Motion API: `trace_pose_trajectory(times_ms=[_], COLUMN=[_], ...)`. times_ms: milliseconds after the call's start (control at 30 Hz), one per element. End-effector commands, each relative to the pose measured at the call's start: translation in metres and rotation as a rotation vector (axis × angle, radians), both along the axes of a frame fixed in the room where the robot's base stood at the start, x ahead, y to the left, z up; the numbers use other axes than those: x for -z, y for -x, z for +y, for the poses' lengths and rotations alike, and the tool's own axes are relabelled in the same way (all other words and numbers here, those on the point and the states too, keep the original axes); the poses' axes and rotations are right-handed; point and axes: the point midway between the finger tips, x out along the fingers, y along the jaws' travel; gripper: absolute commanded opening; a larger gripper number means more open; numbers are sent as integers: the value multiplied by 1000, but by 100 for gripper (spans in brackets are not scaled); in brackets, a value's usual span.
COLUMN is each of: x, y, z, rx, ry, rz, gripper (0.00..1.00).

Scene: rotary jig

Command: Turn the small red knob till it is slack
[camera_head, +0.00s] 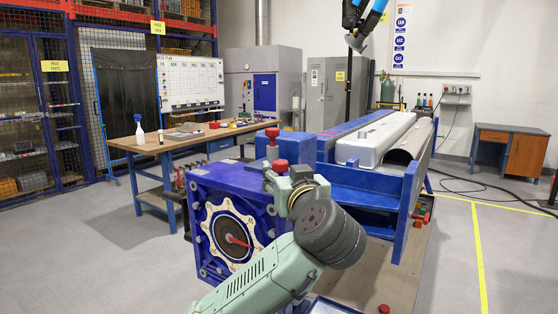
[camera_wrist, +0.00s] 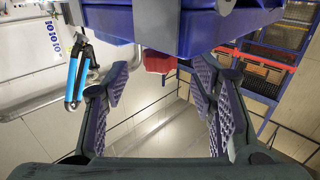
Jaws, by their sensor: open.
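A red knob (camera_wrist: 158,62) shows in the wrist view at the edge of the blue jig body (camera_wrist: 190,30). My gripper (camera_wrist: 160,80) is open, with one ridged finger on each side of the knob in the picture. I see no contact, and cannot tell how deep the knob sits between the fingers. In the head view, two red knobs stand on top of the jig (camera_head: 212,178), one at the back (camera_head: 272,134) and one nearer (camera_head: 280,166) beside my wrist. My fingers are mostly hidden there behind my wrist.
The jig's front has a pale scalloped disc (camera_head: 255,215) with a red pointer. A wooden workbench (camera_head: 150,143) with a spray bottle (camera_head: 140,132) stands behind left. A long blue frame (camera_head: 375,180) lies behind right. The floor at left is clear.

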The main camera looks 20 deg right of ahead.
Motion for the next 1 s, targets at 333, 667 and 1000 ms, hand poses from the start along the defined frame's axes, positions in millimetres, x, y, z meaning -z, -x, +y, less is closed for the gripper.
trace_pose_trajectory(times_ms=[333, 667, 1000], x=[-2, 0, 0], y=[-47, -52, -51], z=[-6, -6, -6], rx=[0, 0, 1], ry=[-1, -1, -1], rz=[-1, -1, -1], gripper=[52, 52, 30])
